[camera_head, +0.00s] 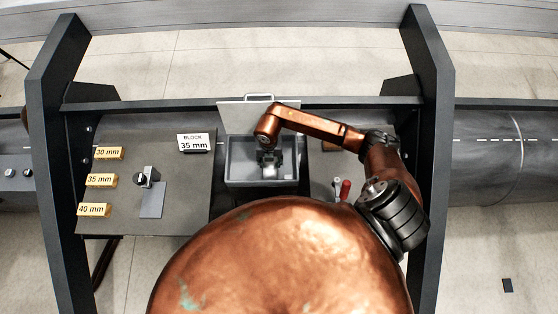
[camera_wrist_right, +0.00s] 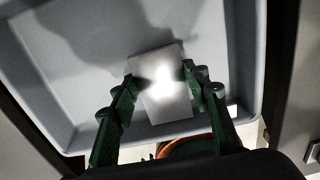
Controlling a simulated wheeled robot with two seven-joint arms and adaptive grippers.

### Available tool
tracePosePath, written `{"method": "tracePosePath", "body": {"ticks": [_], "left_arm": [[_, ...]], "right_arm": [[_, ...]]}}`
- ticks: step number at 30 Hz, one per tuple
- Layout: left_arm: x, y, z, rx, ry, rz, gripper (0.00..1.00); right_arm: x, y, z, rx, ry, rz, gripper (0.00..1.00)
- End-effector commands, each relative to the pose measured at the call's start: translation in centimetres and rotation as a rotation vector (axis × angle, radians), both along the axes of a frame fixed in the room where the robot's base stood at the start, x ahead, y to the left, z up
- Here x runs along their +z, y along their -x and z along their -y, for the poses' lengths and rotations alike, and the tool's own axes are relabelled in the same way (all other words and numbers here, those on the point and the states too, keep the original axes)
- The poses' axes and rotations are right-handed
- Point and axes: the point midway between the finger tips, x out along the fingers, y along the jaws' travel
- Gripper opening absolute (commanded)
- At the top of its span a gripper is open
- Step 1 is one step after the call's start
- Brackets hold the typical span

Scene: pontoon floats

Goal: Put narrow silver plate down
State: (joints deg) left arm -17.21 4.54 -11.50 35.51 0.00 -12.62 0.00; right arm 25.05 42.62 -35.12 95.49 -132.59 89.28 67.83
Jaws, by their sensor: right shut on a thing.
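The narrow silver plate (camera_wrist_right: 160,85) shows in the right wrist view as a small pale rectangle with a bright glare on it. My right gripper (camera_wrist_right: 162,84) has its two green fingers on either side of the plate and is shut on it. In the head view my right gripper (camera_head: 267,160) reaches down into a grey open box (camera_head: 235,177). The plate shows there only as a light patch (camera_head: 269,173) below the gripper. The gap between plate and box floor is hard to tell. My left gripper is not in view.
The box's raised lid (camera_head: 232,118) stands behind it. A red-handled tool (camera_head: 345,190) lies right of the box.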

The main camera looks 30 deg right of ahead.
Motion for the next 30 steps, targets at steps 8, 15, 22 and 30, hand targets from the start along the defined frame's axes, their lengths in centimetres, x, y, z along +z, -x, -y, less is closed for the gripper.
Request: {"method": "tracePosePath", "body": {"ticks": [8,15,22,30], "left_arm": [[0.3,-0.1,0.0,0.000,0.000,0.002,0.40],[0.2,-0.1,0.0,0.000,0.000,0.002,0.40],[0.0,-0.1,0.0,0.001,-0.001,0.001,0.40],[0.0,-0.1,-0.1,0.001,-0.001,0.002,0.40]], "right_arm": [[0.0,1.1,3.9,-0.002,0.001,0.000,0.11],[-1.1,1.0,3.7,-0.001,0.001,0.001,0.11],[-1.5,1.0,3.7,-0.001,0.001,-0.001,0.43],[-1.4,1.0,3.6,-0.001,0.001,0.000,0.60]]}}
